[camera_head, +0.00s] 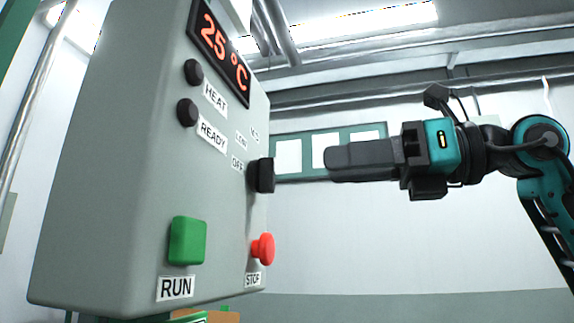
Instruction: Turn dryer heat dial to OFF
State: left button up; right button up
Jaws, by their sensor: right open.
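The dryer heat dial (262,175) is a black knob on the right part of the grey control box (110,170). Labels reading OFF, LOW and a third, hard to read, stand around its upper left. The direction the dial points cannot be made out. My right gripper (332,163) is to the right of the dial, level with it, with its fingers toward the box. It appears apart from the dial and holds nothing that I can see. Its fingers overlap from this side. My left gripper is not in view.
The box has a red display (220,45) reading 25 °C, dark HEAT (193,72) and READY (187,112) lamps, a green RUN button (187,240) and a red STOP button (263,249) below the dial. Pipes run overhead. The room right of the box is free around my arm.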

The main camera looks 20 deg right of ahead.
aim_at(274, 171)
jog(key=p+x, duration=0.1)
jog(key=x, duration=0.7)
jog(key=shift+d, duration=0.1)
grip_shut()
